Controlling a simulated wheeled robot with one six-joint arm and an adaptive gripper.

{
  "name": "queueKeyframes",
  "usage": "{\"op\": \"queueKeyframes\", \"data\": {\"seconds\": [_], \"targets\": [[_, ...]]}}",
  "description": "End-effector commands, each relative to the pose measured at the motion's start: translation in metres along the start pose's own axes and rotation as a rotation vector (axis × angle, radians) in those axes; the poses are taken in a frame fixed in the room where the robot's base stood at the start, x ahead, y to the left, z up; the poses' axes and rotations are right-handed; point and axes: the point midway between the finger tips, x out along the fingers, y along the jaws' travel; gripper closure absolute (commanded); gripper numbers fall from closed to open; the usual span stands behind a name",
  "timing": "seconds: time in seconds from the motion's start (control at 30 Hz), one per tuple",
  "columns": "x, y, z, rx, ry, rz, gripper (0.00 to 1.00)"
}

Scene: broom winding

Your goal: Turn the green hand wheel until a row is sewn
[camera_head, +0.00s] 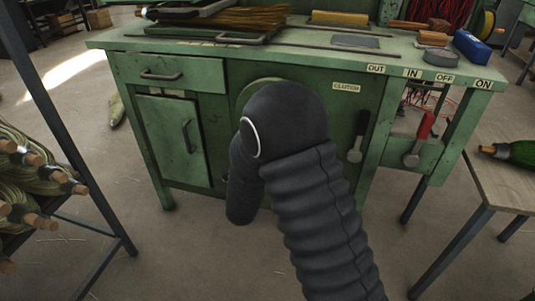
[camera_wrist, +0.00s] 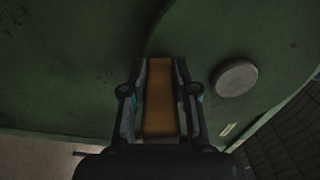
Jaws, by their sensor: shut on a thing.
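The green hand wheel (camera_head: 244,96) is on the front of the green machine bench in the head view, mostly hidden behind my dark arm. In the wrist view the wheel (camera_wrist: 215,32) fills the upper right, with a round grey hub (camera_wrist: 236,78). My gripper (camera_wrist: 161,72) is shut on the wheel's orange-brown handle (camera_wrist: 160,108), which lies between its two fingers. My gripper and the handle are hidden by my arm in the head view. No sewn row can be made out.
The bench top (camera_head: 300,42) carries broom straw (camera_head: 240,19), a blue box (camera_head: 471,46) and tools. A dark lever (camera_head: 357,150) hangs by the clutch label, and a red-handled lever (camera_head: 422,135) is right of it. A rack of brooms (camera_head: 38,178) stands left, a wooden table (camera_head: 505,180) right.

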Motion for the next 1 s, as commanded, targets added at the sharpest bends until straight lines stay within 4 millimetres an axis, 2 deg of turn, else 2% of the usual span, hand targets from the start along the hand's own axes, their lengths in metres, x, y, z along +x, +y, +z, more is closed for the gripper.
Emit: {"op": "queueKeyframes", "data": {"seconds": [0.17, 0.2, 0.3, 0.67, 0.83, 1.0], "targets": [[-0.001, 0.002, 0.001, -0.003, -0.004, 0.003, 1.0], [-0.001, 0.002, 0.001, -0.003, -0.004, 0.003, 0.66], [0.0, 0.001, 0.001, -0.003, -0.003, 0.002, 0.46], [-0.003, 0.001, -0.001, -0.001, 0.0, 0.001, 0.46], [-0.024, 0.0, 0.0, -0.002, -0.003, 0.001, 0.46], [-0.058, 0.0, 0.001, -0.002, -0.005, 0.001, 0.46]]}}
